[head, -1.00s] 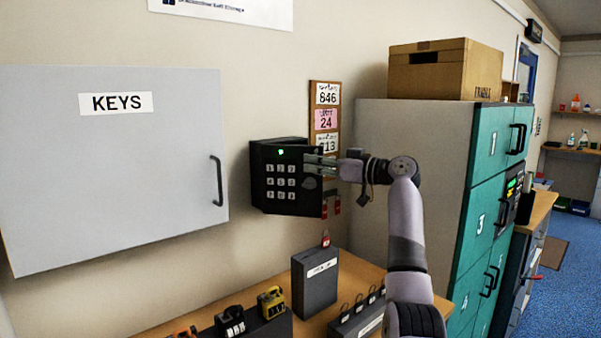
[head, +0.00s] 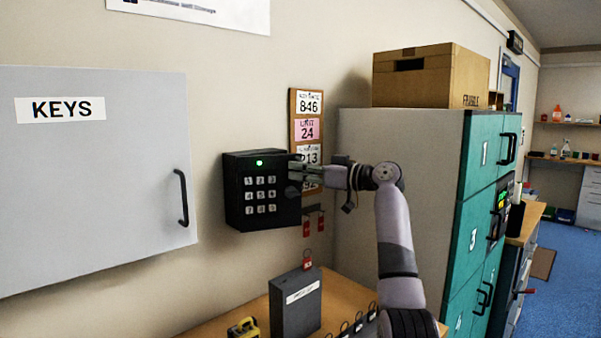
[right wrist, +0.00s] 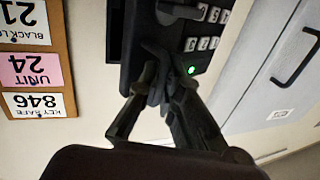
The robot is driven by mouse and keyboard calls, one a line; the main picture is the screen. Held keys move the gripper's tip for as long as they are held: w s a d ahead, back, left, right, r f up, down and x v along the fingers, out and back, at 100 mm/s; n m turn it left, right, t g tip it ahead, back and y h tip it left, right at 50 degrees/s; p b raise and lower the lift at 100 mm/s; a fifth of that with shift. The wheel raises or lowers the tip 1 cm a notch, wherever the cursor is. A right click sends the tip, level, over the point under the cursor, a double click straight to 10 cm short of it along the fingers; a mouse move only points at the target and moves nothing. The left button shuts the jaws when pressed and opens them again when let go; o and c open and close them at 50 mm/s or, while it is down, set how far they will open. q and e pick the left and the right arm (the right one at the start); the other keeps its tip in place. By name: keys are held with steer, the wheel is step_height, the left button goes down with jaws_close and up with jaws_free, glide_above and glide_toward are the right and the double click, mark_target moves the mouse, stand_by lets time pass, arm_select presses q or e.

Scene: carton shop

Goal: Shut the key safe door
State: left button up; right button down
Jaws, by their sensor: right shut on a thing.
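The key safe (head: 230,192) is a small black box on the wall. Its door (head: 268,212) carries a keypad, a lit green light and a dark knob (head: 293,191). My right gripper (head: 299,173) is at the door's right edge, above the knob. In the right wrist view, the right gripper (right wrist: 160,90) has its fingers closed together on the edge of the door (right wrist: 150,40), beside the green light. The fingers partly hide that edge. My left gripper is not in view.
A grey KEYS cabinet (head: 120,190) hangs at the left. A tag board (head: 308,104) is behind my gripper, with red key tags (head: 307,228) below. A dark box (head: 295,305) stands on the bench beneath. Teal lockers (head: 480,215) stand at the right.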

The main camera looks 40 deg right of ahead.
steer(key=c, duration=2)
jaws_free()
steer(key=shift+c, duration=0.2)
steer(key=v, duration=1.2)
